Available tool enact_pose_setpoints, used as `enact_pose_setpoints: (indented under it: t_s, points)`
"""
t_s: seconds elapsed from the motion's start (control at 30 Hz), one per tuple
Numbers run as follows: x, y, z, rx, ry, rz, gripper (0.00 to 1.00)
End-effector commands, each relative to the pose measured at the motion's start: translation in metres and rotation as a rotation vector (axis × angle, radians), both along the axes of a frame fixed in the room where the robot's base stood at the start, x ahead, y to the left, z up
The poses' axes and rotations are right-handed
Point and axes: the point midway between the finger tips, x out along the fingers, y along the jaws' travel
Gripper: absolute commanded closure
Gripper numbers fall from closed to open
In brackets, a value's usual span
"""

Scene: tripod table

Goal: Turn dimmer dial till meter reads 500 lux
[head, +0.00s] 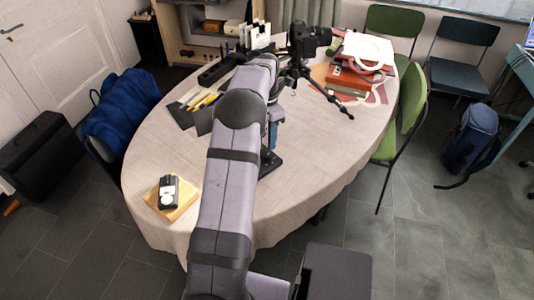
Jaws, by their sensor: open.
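A small dark handheld device with a white round part and a pale face (168,190), which looks like the light meter, lies on a wooden block (183,208) at the table's near left. Its reading is too small to make out. A flat black base (270,162) shows just right of my arm near the table's middle, partly covered by the arm. I cannot tell whether it belongs to the dimmer, and no dial can be made out. My arm reaches over the table, and its far end bends down behind the forearm. My gripper is hidden there.
The oval table (330,135) has free room at right and left of the arm. A camera on a small tripod (305,45) and stacked red binders (352,78) stand at the back right. Dark folders with yellow pencils (197,103) lie at the back left. Chairs surround the table.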

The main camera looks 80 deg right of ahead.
Motion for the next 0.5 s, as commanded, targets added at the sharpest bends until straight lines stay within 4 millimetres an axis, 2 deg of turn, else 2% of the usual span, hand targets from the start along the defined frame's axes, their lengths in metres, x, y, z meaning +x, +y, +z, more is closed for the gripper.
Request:
enact_pose_setpoints:
  t_s: [0.27,0.5]
  points:
    - [-0.002,0.002,-0.007,0.011,0.003,0.001,0.59]
    - [-0.001,0.003,-0.031,0.013,0.003,0.001,0.59]
